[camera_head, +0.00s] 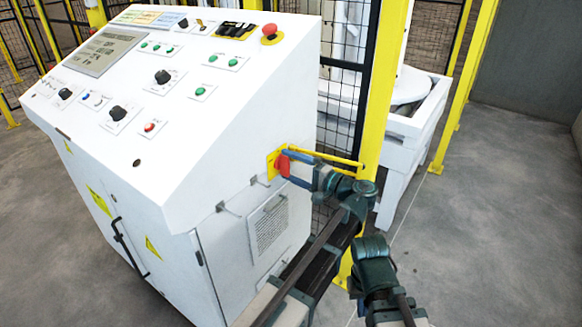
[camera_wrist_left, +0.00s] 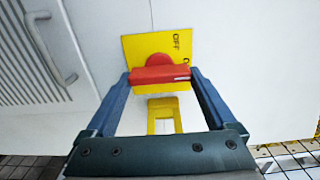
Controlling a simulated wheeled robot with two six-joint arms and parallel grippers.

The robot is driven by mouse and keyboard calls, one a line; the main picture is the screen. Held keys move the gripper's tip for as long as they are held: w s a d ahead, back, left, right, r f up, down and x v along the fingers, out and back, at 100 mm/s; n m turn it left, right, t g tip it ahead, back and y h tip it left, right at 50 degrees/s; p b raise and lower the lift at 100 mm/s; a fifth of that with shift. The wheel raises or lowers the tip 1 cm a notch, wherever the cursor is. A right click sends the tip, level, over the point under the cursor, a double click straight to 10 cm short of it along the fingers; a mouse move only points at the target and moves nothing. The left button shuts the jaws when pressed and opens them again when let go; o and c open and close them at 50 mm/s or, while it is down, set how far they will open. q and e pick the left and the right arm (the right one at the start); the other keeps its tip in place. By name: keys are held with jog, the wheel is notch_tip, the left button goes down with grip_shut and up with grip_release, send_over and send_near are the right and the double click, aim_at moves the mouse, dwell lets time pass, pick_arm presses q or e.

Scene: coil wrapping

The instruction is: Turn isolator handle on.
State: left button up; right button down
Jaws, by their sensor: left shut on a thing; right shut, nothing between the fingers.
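The isolator handle (camera_head: 283,166) is a red bar on a yellow plate (camera_head: 271,165) on the right side of the white control cabinet. My left gripper (camera_head: 300,168) is at the handle, its blue fingers on either side of it. In the left wrist view the red handle (camera_wrist_left: 160,73) lies crosswise between the two fingertips (camera_wrist_left: 160,76), which are shut on its ends. The yellow plate (camera_wrist_left: 183,47) shows "OFF" lettering at its right; other lettering below is partly hidden. My right gripper is out of view in both pictures; only its arm shows at lower right.
The white control cabinet (camera_head: 160,190) fills the left, with buttons, knobs and a red emergency stop (camera_head: 269,30) on its sloped top. A yellow post (camera_head: 382,90) and black mesh fence stand close behind my left gripper. Open grey floor (camera_head: 500,220) lies to the right.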

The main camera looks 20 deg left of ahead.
dwell(0.4)
pick_arm(q)
jog(key=o, duration=1.1)
jog(key=shift+c, duration=0.2)
jog(key=shift+d, duration=0.1)
pick_arm(e)
jog(key=shift+d, duration=0.1)
